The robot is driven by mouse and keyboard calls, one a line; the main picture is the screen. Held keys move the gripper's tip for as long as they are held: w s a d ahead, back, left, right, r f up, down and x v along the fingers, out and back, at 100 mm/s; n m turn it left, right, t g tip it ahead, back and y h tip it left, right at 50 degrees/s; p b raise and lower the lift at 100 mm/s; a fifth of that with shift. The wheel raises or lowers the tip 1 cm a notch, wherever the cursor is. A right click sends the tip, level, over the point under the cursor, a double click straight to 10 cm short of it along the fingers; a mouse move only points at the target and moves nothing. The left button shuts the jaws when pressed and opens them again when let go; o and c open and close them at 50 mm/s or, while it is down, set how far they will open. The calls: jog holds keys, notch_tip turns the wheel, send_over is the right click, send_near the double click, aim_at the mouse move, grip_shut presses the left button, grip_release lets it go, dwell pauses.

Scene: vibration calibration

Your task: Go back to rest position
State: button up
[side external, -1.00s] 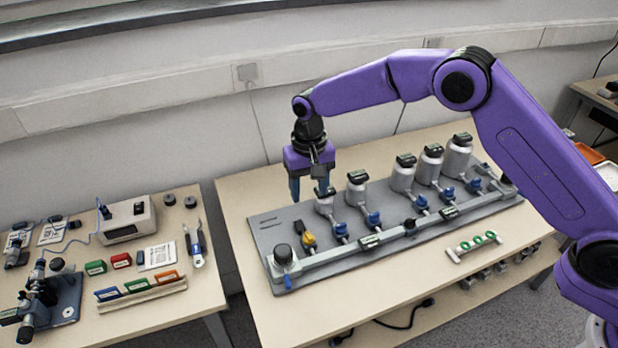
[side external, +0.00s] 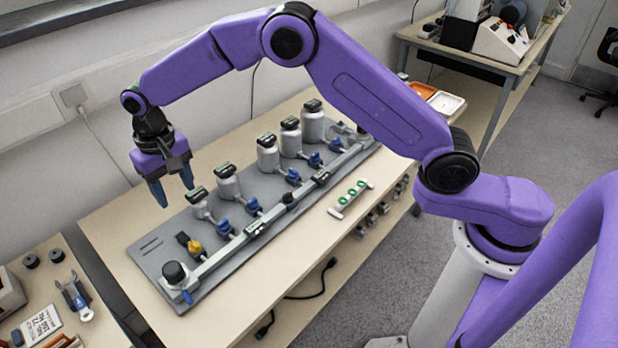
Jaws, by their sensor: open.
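My gripper (side external: 172,188) hangs at the end of my purple arm, fingers pointing down. It is open, with a gap between its two dark blue fingertips and nothing between them. It is above the back left part of the grey board (side external: 150,262), just left of the smallest grey canister (side external: 203,210); I cannot tell its exact height. A row of larger canisters, such as the one at the far end (side external: 313,128), stands on the board. Blue valves (side external: 253,206) and one yellow valve (side external: 193,247) sit before them along a grey rail (side external: 225,262).
A green-ringed white holder (side external: 350,198) lies on the bench (side external: 290,260) right of the board. A side table with tools (side external: 75,298) is at the lower left. An instrument bench (side external: 470,62) stands at the back right. The wall runs behind.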

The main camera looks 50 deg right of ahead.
jog(key=s+d+r+n, duration=0.3)
jog(key=s+d, duration=0.2)
jog(key=s, duration=0.4)
jog(key=s+d+r+n, duration=0.3)
jog(key=s+d, duration=0.3)
jog(key=s, duration=0.2)
jog(key=s+d+r+n, duration=0.3)
jog(key=s+d+r, duration=0.15)
jog(key=s, duration=0.45)
jog(key=s+d+f+n, duration=0.2)
jog(key=s+d+n, duration=0.1)
jog(key=s+d, duration=0.7)
jog(key=shift+s+d+f, duration=0.15)
jog(key=shift+s+d, duration=0.15)
jog(key=shift+s, duration=0.15)
